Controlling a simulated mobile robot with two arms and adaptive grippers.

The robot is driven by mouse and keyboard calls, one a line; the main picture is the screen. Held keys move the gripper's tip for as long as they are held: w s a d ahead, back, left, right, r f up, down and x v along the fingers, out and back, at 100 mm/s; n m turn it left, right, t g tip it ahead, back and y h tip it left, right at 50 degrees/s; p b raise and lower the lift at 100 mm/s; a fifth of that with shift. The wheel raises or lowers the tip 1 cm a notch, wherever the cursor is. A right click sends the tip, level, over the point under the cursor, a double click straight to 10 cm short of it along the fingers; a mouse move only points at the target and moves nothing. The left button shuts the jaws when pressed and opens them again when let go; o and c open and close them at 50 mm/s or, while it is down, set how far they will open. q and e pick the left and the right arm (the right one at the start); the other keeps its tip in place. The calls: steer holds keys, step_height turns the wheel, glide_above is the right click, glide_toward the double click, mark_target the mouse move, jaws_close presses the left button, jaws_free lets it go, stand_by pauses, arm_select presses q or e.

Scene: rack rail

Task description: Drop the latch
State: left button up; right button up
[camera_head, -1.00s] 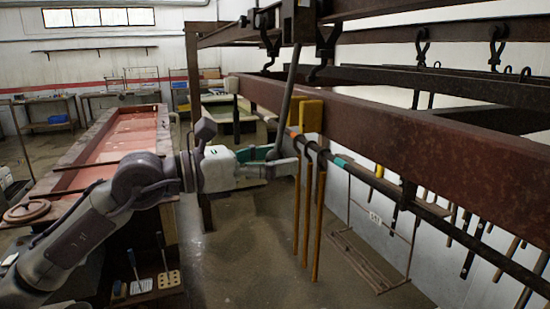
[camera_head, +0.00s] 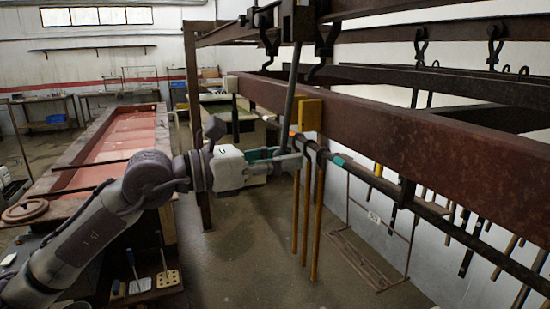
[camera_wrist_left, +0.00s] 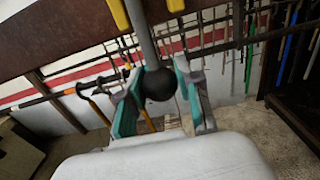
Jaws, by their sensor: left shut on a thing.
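A grey lever (camera_head: 291,95) hangs down from dark hardware on the overhead rack. I take it for the latch handle, but the latch itself cannot be made out. The lever slants slightly, its lower end to the left. In the left wrist view it ends in a black ball knob (camera_wrist_left: 158,84). My left gripper (camera_head: 287,155) is at its lower end. In the left wrist view the teal-padded fingers (camera_wrist_left: 161,100) stand on both sides of the knob, shut on it. The fingers partly hide the lever's end in the head view. My right gripper is not in view.
A rusty beam (camera_head: 420,145) runs along the right, with yellow blocks (camera_head: 309,114) near the lever. Below, a dark rail (camera_head: 440,210) carries hanging tools with wooden handles (camera_head: 319,220), close to the gripper. A long red-topped trough (camera_head: 125,140) stands left. The floor between is clear.

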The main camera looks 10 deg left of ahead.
arm_select(q)
steer(key=shift+x, duration=1.6)
steer(key=o, duration=0.4)
steer(key=shift+f, duration=0.1)
steer(key=o, duration=0.6)
steer(key=shift+w+d, duration=0.1)
steer(key=shift+d, duration=0.05)
steer(key=b+v, duration=0.4)
steer(key=v, duration=0.3)
